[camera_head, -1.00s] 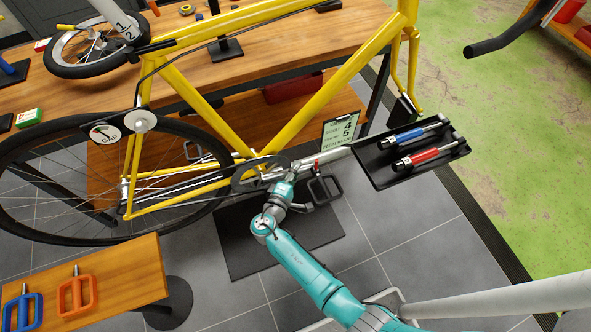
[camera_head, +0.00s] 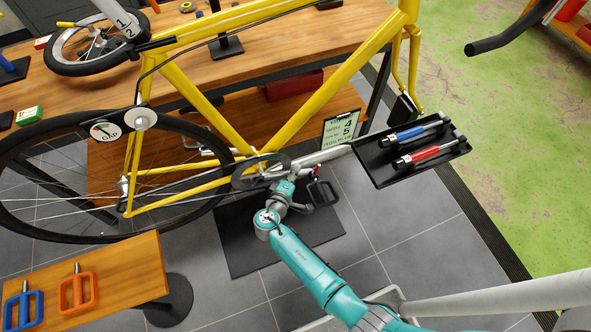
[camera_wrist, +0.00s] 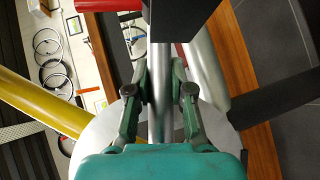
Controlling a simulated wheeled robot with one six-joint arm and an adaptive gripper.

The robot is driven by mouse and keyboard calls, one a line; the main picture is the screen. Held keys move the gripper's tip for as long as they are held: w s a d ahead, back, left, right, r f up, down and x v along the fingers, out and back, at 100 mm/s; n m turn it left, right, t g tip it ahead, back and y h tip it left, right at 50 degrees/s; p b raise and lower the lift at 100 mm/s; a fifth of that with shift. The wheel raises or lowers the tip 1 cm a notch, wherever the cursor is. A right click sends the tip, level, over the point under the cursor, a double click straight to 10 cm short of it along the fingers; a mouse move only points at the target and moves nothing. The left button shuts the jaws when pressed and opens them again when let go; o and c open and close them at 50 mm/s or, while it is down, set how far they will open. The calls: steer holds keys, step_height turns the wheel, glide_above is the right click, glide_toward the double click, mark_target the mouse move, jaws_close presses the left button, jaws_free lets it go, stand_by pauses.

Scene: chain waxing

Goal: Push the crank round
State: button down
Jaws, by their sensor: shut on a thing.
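The yellow bicycle (camera_head: 172,80) stands with its chainring (camera_head: 247,175) low in the middle of the head view. My gripper (camera_head: 290,175) is beside the chainring, near the black pedal (camera_head: 322,192). In the wrist view my gripper (camera_wrist: 161,95) has its two green fingers on either side of a silver bar (camera_wrist: 162,60), which seems to be part of the crank. It is shut on this bar. A black block (camera_wrist: 185,18) covers the bar's upper end. In the head view my wrist hides much of the crank.
A black tray (camera_head: 374,165) with a blue tool (camera_head: 408,134) and a red tool (camera_head: 420,157) stands close to the right. A small table (camera_head: 125,270) with blue and orange handled tools is at lower left. The wooden workbench (camera_head: 270,50) is behind. Floor tiles on the right are clear.

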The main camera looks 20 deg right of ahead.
steer(key=a+f+m+g+y, duration=0.2)
steer(key=a+f+m+y, duration=0.4)
steer(key=a+f+y, duration=0.2)
steer(key=shift+a+m+y, duration=0.4)
steer(key=shift+a+y, duration=0.75)
steer(key=shift+y, duration=0.45)
stand_by(0.4)
steer(key=shift+s+a+f, duration=0.1)
stand_by(0.4)
steer(key=c, duration=1)
jaws_free()
steer(key=v, duration=1.2)
